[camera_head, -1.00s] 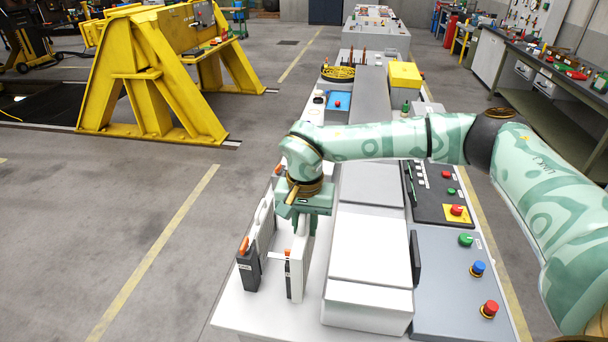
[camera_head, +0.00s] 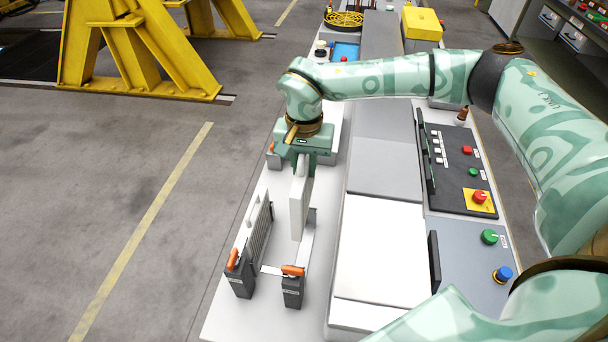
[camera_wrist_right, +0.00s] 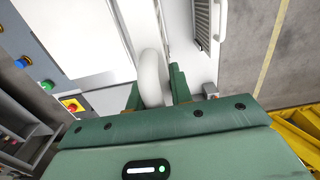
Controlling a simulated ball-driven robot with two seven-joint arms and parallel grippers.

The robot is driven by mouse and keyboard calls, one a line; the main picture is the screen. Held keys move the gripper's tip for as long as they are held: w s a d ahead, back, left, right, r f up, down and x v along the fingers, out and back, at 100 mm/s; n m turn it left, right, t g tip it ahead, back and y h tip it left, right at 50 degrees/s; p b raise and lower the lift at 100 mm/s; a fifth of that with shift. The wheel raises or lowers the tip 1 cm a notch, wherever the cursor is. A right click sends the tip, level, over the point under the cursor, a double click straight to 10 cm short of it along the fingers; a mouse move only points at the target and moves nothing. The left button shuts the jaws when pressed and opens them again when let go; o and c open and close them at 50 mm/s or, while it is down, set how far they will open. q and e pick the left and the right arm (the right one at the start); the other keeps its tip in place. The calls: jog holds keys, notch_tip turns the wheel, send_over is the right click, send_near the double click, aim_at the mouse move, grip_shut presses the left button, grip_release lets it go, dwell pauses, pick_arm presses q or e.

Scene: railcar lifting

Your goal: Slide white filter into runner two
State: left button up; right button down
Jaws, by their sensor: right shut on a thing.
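The white filter (camera_head: 299,205) is a thin pale panel held upright by my right gripper (camera_head: 303,165), which is shut on its top edge. In the wrist view the filter (camera_wrist_right: 151,75) sits between the green fingers. Below and in front of it is a runner with a dark end block (camera_head: 293,292) and orange handle. The filter's lower edge appears above that runner's rail; I cannot tell whether they touch. Left of it, another runner with a dark end block (camera_head: 241,284) holds a grey finned filter (camera_head: 260,232). No runner number is readable. My left gripper is not in view.
A white box-like unit (camera_head: 380,245) stands right of the runners. Further right are a dark button panel (camera_head: 455,160) and a grey one (camera_head: 475,255). The bench's left strip is bare, with open floor beyond. Another part of my arm shows at the bottom right.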

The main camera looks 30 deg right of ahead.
jog(key=f+b, duration=0.1)
jog(key=f, duration=0.1)
jog(key=f+b, duration=0.1)
jog(key=f, duration=0.1)
jog(key=s+f+b, duration=0.1)
jog(key=shift+a+f, duration=0.15)
jog(key=shift+f, duration=0.25)
jog(key=shift+w+f, duration=0.2)
jog(key=shift+s+r, duration=0.15)
